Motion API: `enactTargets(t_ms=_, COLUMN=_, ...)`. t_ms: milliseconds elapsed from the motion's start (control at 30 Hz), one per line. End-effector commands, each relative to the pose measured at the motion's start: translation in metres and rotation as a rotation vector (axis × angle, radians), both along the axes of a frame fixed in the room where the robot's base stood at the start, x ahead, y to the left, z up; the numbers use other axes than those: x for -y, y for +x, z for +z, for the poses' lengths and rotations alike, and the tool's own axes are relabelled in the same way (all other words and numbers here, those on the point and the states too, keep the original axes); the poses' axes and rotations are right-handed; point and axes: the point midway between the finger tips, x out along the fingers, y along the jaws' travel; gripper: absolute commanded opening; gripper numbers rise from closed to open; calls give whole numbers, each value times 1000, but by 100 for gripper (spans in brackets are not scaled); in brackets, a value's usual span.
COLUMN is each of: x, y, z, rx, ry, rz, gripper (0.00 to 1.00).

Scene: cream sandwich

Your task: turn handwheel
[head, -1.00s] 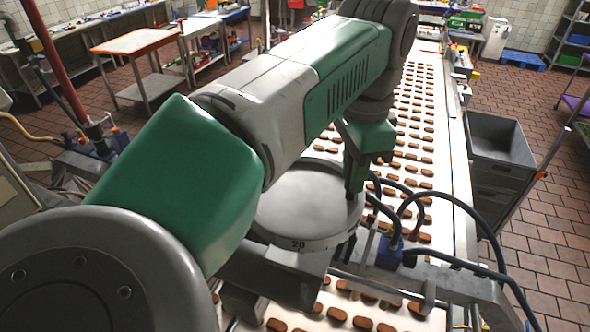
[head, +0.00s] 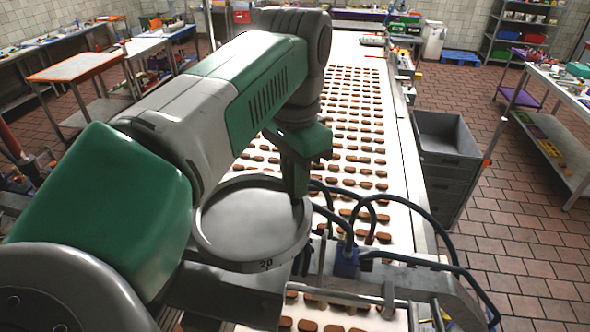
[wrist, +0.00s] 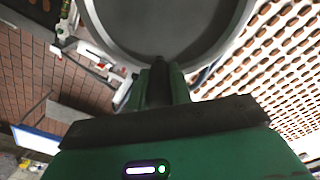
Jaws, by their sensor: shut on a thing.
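The handwheel appears to be the wide grey disc (head: 250,222) with a raised rim and a "20" mark on its front edge, lying flat above the conveyor in the head view. It also fills the top of the wrist view (wrist: 165,30). My gripper (head: 298,197) points down at the right side of the rim. In the wrist view my gripper (wrist: 158,68) is shut on a dark upright piece at the rim, seemingly the wheel's handle. The exact contact is partly hidden by the fingers.
The conveyor (head: 385,152) carries many brown biscuits in rows. A blue fitting (head: 346,262) with dark hoses stands just right of the wheel. Grey crates (head: 447,150) are stacked beyond the conveyor. The tiled floor at right is largely clear.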

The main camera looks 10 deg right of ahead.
Motion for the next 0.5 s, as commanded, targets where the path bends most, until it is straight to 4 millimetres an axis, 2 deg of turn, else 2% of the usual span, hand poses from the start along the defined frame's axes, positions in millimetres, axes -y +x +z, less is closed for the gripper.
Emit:
enactTargets(t_ms=33, x=0, y=0, z=1, rx=0, ry=0, rz=1, gripper=25)
enactTargets(t_ms=133, x=0, y=0, z=1, rx=0, ry=0, rz=0, gripper=43)
enactTargets(t_ms=400, x=0, y=0, z=1, rx=0, ry=0, rz=-1, gripper=43)
enactTargets(t_ms=500, x=1, y=1, z=13, rx=4, ry=-1, rz=0, gripper=43)
